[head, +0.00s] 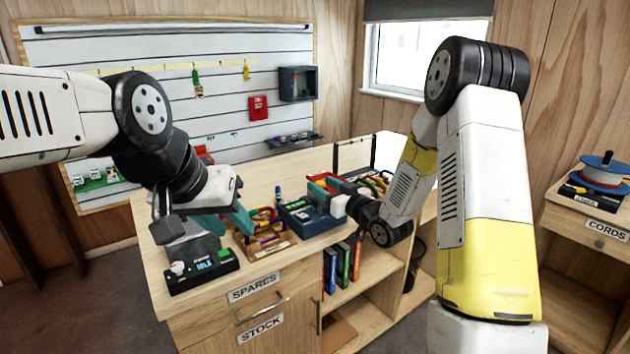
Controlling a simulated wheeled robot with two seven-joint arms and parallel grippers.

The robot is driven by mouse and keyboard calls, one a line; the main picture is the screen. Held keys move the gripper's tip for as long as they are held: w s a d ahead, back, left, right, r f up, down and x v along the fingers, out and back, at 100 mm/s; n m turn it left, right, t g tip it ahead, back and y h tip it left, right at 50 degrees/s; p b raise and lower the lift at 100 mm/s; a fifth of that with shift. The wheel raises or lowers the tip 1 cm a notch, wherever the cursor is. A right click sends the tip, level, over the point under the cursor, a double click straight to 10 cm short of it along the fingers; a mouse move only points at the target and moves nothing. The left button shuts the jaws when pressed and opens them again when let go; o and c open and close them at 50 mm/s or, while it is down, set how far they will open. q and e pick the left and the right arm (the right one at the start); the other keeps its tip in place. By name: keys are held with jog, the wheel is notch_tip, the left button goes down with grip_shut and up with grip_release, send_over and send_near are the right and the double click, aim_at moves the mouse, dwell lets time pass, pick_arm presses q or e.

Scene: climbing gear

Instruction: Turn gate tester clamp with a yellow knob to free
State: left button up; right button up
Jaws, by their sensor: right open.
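I cannot make out a yellow knob for certain. A wooden board (272,247) on the bench carries small purple, red and yellow pieces, too small to tell apart, and may be the gate tester. My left gripper (238,219), with teal fingers, hangs over the bench's left part, close to the board's left side in the picture. It hides part of what lies behind it, and its jaw gap is unclear. My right gripper (322,190) is open over the bench's middle, by a dark blue box (304,217). I see nothing held in it.
A black unit with a lit display (204,266) sits at the bench's front left corner. Several upright books (343,264) stand on the shelf below. Colourful gear (376,183) lies at the bench's right. A cord reel (602,172) stands on the right cabinet (570,222).

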jog(key=x, duration=0.4)
jog(key=shift+w+a, duration=0.2)
jog(key=shift+w, duration=0.15)
jog(key=shift+c, duration=0.2)
grip_shut()
dwell(1.0)
